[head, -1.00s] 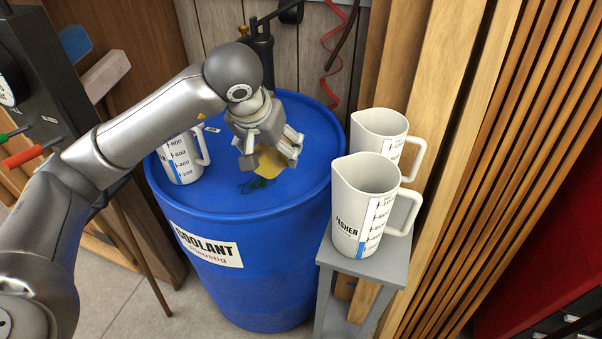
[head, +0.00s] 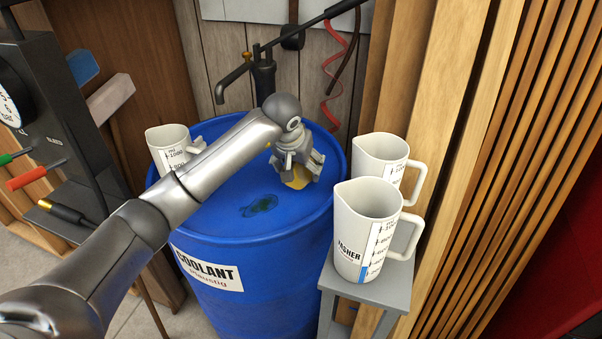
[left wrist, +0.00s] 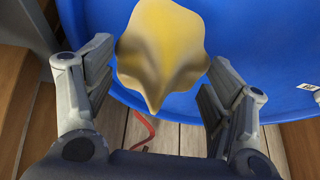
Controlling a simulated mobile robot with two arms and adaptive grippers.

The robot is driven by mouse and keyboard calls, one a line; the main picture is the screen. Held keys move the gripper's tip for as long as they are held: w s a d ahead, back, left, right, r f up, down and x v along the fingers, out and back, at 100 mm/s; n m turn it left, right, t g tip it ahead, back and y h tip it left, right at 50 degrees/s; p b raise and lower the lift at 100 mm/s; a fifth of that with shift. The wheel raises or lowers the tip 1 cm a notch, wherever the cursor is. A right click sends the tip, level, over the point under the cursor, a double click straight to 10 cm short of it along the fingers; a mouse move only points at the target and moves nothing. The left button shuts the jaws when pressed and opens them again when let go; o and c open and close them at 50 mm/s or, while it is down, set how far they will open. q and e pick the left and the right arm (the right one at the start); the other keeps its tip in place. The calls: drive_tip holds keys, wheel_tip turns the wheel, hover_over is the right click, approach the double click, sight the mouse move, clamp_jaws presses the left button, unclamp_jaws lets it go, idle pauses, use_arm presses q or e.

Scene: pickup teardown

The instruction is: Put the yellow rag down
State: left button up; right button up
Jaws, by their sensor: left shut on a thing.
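My left gripper (head: 298,167) reaches over the right rear part of the blue coolant drum's top (head: 215,222) and is shut on the yellow rag (head: 297,182). Only the rag's lower part shows below the fingers in the head view. In the left wrist view the rag (left wrist: 163,55) is a creased, pointed piece of cloth between the two fingers, with the blue drum top behind it. I cannot tell whether the rag touches the drum. My right gripper is in neither view.
A dark green wet patch (head: 260,206) lies on the drum top. A white measuring jug (head: 172,148) stands at its left, partly behind my arm. Two white jugs (head: 350,225) (head: 377,152) stand on a grey stand (head: 392,284) at right. A hand pump (head: 263,75) stands behind.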

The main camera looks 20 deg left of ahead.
sight(301, 177)
use_arm(q)
drive_tip(key=shift+w+d+f, duration=0.1)
drive_tip(key=shift+w+f, duration=0.55)
drive_tip(key=shift+f, duration=0.15)
drive_tip(key=shift+w+f+p, duration=0.1)
drive_tip(key=shift+f+p, duration=0.55)
drive_tip(key=shift+f, duration=0.9)
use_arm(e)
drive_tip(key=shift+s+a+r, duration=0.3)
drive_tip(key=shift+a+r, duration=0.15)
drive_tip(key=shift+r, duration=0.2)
use_arm(q)
drive_tip(key=shift+f, duration=0.2)
drive_tip(key=o, duration=0.9)
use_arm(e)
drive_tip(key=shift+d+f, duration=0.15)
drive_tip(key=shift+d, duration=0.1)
use_arm(q)
drive_tip(key=shift+r, duration=0.1)
